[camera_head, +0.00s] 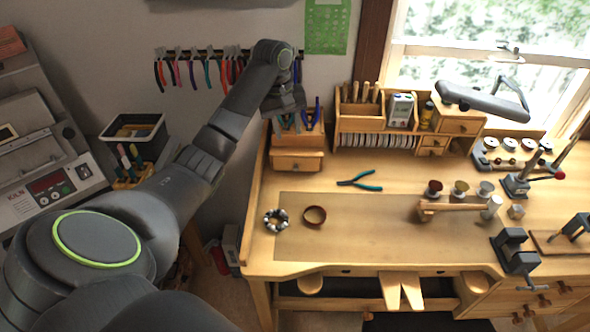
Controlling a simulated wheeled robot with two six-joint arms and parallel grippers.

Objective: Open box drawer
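A small wooden box (312,143) stands at the back left of the workbench, with tools upright in its top. Its drawer front (290,161) has a small dark knob and faces me. I cannot tell whether the drawer is fully shut. My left arm reaches in from the left, and my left gripper (285,103) is above the back of this box, over the tools. The gripper is dark and seen from behind, so its fingers and any contact with the tools are unclear. My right gripper is not in view.
A wooden organizer (351,123) with small drawers stands right of the box. Pliers (361,181), a bracelet (276,220) and a ring-shaped band (315,215) lie on the bench (345,250). The bench top just in front of the box is clear. Pliers hang on the wall rack behind.

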